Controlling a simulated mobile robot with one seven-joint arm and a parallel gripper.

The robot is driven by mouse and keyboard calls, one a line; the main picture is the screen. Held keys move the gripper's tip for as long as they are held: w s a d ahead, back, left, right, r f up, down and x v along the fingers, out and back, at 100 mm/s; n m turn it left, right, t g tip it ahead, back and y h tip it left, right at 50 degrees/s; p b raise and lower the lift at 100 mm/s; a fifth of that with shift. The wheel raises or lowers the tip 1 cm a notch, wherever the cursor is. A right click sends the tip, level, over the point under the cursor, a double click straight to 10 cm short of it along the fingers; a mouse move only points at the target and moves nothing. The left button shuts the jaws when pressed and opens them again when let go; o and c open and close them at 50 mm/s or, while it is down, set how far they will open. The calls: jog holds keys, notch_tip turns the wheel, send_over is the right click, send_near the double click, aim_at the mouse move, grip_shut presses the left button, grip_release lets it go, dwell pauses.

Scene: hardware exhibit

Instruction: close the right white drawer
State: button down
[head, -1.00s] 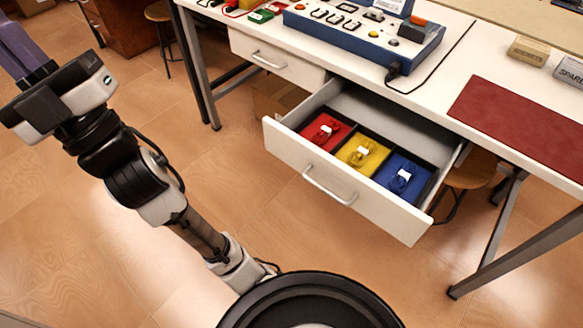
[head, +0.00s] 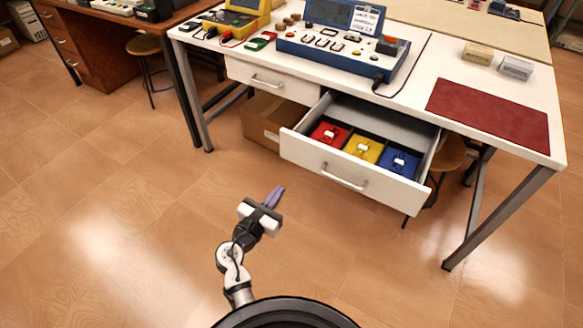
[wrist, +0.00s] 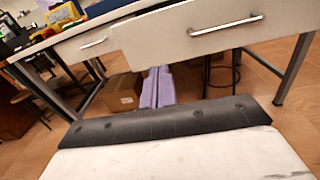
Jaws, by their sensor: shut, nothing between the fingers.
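The right white drawer (head: 352,179) is pulled out from under the white workbench. Its front has a silver bar handle (head: 344,177), and red, yellow and blue compartments with small items show inside. My gripper (head: 274,197) has purple fingers held together with nothing between them. It is in front of the drawer, to the lower left of its front, and apart from it. In the wrist view the fingers (wrist: 157,88) point forward below the drawer front (wrist: 210,32) and its handle (wrist: 226,25). The drawer's inside is hidden there.
The left white drawer (head: 268,82) is shut. A cardboard box (head: 268,122) sits on the floor under it, and a stool (head: 447,157) stands behind the open drawer. The bench carries a blue control panel (head: 340,48) and a red mat (head: 488,116). The floor in front is clear.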

jog(key=p, duration=0.2)
send_near(310, 157)
jog(key=x, duration=0.5)
jog(key=shift+w+d, duration=0.1)
jog(key=shift+w, duration=0.25)
jog(key=shift+w+d+f, duration=0.1)
jog(key=shift+w+d, duration=0.2)
jog(key=shift+w, duration=0.2)
